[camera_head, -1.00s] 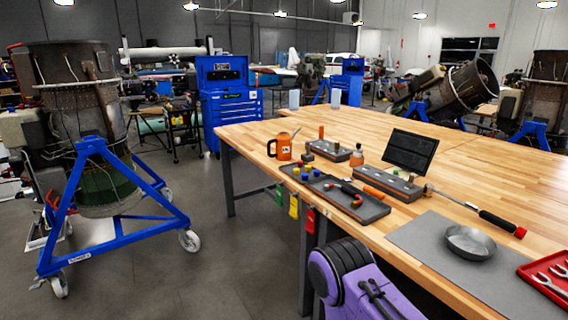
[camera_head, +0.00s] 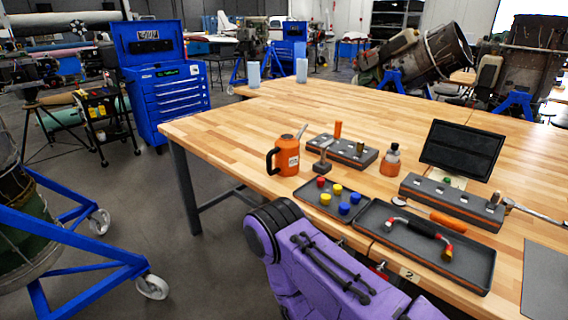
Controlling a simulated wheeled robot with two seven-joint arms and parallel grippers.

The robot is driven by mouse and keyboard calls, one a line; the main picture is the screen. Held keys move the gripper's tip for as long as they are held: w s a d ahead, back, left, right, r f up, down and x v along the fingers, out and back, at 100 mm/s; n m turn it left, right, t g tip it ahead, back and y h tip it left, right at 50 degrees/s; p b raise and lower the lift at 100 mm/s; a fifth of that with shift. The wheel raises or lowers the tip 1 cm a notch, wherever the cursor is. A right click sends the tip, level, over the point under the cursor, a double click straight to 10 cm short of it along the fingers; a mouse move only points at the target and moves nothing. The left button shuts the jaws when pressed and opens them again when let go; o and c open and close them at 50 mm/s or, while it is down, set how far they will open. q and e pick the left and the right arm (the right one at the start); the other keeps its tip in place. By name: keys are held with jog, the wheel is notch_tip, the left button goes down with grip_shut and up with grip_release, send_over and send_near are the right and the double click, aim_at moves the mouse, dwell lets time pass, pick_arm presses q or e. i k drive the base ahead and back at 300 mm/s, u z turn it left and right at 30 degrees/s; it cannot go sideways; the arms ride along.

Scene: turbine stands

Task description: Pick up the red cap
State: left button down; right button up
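The red cap (camera_head: 320,182) sits in a small dark tray (camera_head: 309,202) near the table's front left edge. Yellow caps (camera_head: 337,189) and blue caps (camera_head: 344,208) share the tray with it. The red cap is at the tray's back left and is uncovered. Neither of my grippers is in view. A purple part of my own body shows at the bottom middle, in front of the table edge, below the tray.
A larger tray (camera_head: 471,275) with a red-and-black tool stands right of the cap tray. The wooden table's far left is clear.

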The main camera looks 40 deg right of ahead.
aim_at(321, 181)
jog(key=i, duration=0.9)
jog(key=z, duration=0.25)
